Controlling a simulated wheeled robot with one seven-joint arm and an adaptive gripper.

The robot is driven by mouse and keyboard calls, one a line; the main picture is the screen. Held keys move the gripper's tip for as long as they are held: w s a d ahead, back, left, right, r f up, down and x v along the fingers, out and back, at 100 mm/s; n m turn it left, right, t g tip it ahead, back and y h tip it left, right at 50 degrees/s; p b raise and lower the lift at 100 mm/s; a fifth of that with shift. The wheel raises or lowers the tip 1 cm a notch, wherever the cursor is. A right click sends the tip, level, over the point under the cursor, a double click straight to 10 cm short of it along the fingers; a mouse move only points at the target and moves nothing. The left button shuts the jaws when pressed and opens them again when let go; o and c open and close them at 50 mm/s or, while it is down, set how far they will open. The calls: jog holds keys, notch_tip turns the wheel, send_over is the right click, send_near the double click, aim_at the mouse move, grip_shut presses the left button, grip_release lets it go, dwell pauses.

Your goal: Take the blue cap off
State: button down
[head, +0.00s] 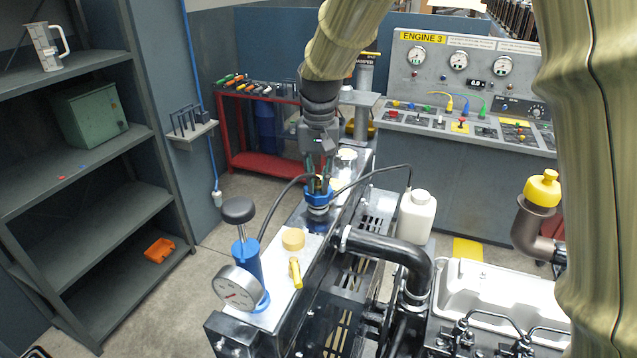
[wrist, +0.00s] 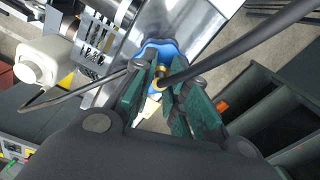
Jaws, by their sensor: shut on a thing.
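The blue cap (head: 319,195) sits on a metal neck on top of the long radiator tank of the engine, with a cable or hose running out on each side. My gripper (head: 319,184) points down onto it from above and is shut on it. In the wrist view the blue cap (wrist: 160,50) shows between and beyond my green-padded fingers (wrist: 166,95), with a brass fitting (wrist: 160,78) at its middle. The fingers partly cover the cap, and I cannot tell whether it is loose on the neck.
A blue hand pump with a round gauge (head: 237,288), a tan cap (head: 293,239) and a yellow valve handle (head: 296,272) stand in front on the tank. A black hose (head: 390,247) and a white bottle (head: 417,216) are to the right. Grey shelves (head: 95,200) stand left.

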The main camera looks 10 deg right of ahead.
aim_at(318, 179)
jog(key=shift+r, duration=2.25)
